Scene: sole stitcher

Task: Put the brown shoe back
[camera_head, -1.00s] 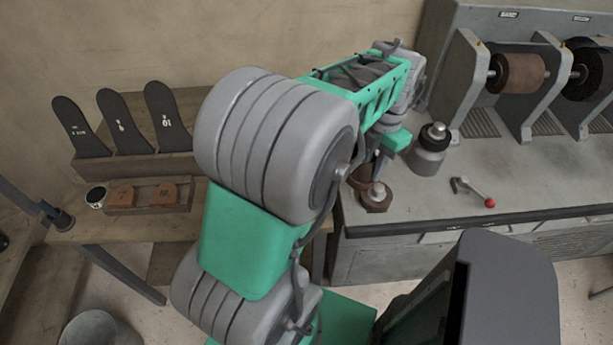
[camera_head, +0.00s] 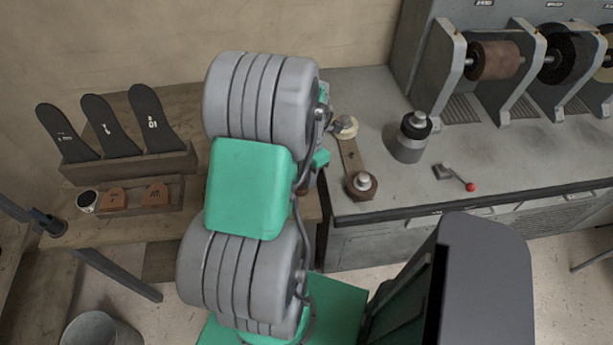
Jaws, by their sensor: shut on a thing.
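My gripper (camera_head: 320,159) is mostly hidden behind my own arm; only a small green part of it shows at the arm's right side, left of the grey bench. Its fingers cannot be seen. A small sliver of brown, the brown shoe as far as I can tell (camera_head: 306,184), shows just below that green part, shut in my gripper. The rest of the shoe is hidden by my arm, so its tilt cannot be told.
The grey machine bench (camera_head: 545,160) holds a brown link with round knobs (camera_head: 352,160), a grey canister (camera_head: 410,140) and a red-tipped lever (camera_head: 457,178). Left, the wooden table (camera_head: 200,203) bears a rack of black soles (camera_head: 130,165). A bucket (camera_head: 100,330) stands on the floor.

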